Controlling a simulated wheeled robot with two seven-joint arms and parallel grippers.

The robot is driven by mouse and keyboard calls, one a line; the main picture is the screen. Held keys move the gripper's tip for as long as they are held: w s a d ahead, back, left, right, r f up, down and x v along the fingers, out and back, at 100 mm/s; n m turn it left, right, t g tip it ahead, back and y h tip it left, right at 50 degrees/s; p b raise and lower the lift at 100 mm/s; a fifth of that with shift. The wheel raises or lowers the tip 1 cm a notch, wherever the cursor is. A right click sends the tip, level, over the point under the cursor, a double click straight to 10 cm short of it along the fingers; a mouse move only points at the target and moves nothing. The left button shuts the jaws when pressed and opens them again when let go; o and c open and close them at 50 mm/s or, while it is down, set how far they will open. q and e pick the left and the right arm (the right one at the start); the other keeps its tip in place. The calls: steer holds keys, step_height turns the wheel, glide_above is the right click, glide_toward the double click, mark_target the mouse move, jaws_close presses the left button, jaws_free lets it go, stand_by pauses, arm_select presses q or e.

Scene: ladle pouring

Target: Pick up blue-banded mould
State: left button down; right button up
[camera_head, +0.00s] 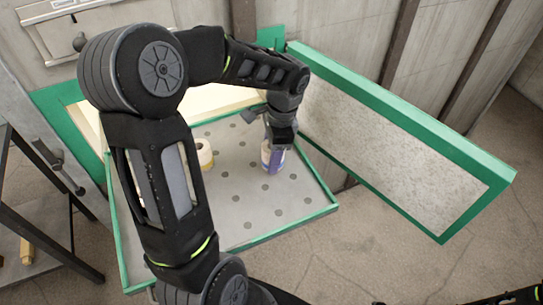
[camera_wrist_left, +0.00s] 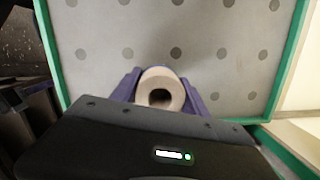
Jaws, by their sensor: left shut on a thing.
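The blue-banded mould (camera_head: 267,159) is a small pale hollow cylinder on the grey, dark-spotted floor of the green-rimmed tray (camera_head: 284,228). My left gripper (camera_head: 274,152) points down and is shut on it, with its fingers at the mould's sides. In the left wrist view the mould (camera_wrist_left: 160,77) shows its pale rim and dark hole between the purple fingers, with a trace of blue at its far edge. I cannot tell whether it touches the tray floor.
A yellow-banded mould (camera_head: 205,152) stands in the tray to the left, partly behind my left arm. A green-framed panel (camera_head: 405,150) slopes down at the right. A dark rack (camera_head: 45,235) with a yellowish piece stands at the left. The tray's front right floor is clear.

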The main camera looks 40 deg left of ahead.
mark_target(268, 147)
arm_select(q)
step_height(268, 147, up, 9)
steer(key=shift+r, duration=0.1)
stand_by(0.7)
